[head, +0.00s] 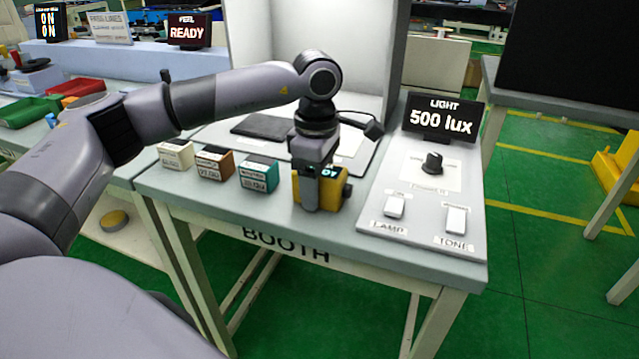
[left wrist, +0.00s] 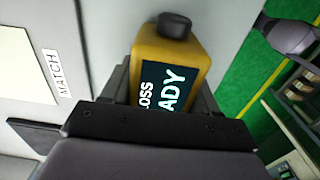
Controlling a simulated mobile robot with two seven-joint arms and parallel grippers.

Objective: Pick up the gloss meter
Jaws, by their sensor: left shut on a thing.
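The gloss meter (head: 329,193) is a yellow block with a dark screen and a dark knob on its side. It is at the front of the booth table (head: 400,258), right of the small blocks. My left gripper (head: 317,190) comes down over it from above and is shut on it. In the left wrist view the gloss meter (left wrist: 165,65) sits between the two fingers (left wrist: 158,95), its screen partly hidden and showing "OSS" and "ADY". I cannot tell whether its underside touches the table. My right gripper is in neither view.
Cream (head: 175,155), brown (head: 214,163) and teal (head: 259,174) blocks stand close to the left. On the right is a control panel (head: 421,215) with a knob, two switches and a "500 lux" display (head: 443,117). A dark pad (head: 263,127) lies behind.

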